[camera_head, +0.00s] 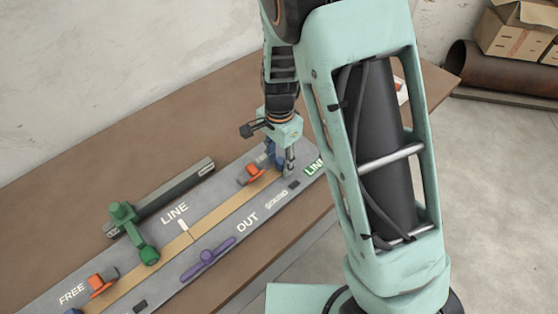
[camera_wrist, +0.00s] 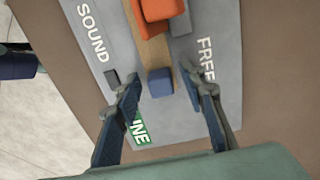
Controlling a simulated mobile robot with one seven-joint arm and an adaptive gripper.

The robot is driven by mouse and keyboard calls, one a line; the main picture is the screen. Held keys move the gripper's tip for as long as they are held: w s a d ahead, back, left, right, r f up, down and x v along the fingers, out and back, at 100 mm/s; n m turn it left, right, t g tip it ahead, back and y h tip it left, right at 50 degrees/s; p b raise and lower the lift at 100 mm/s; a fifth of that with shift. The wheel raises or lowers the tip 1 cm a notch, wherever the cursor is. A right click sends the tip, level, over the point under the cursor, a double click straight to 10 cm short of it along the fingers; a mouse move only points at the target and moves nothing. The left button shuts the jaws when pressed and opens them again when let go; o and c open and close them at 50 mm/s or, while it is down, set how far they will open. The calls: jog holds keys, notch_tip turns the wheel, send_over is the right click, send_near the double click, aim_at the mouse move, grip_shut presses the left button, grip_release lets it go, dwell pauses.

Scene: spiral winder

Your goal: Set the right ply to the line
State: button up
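A tan, ply-like strip (camera_head: 210,222) runs along the middle of a grey board (camera_head: 225,250). A pale mark (camera_head: 184,228) crosses it beside the word LINE. A blue block (camera_wrist: 160,82) sits at the strip's right end, below an orange block (camera_wrist: 162,10) in the wrist view. My gripper (camera_head: 283,168) is over the board's right end. In the wrist view its two blue-padded fingers (camera_wrist: 160,76) are spread, one on each side of the blue block, with visible gaps. I cannot tell how high the fingertips are above it. The gripper hides the block in the head view.
A green lever (camera_head: 148,256) and a grey bar (camera_head: 180,195) stand at the board's far side. A purple handle (camera_head: 207,257) lies near OUT. Another orange block (camera_head: 103,281) is by FREE. The brown table (camera_head: 150,130) is bare behind the board.

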notch_tip(320, 180, up, 12)
jog(key=shift+f, duration=0.2)
dwell(0.5)
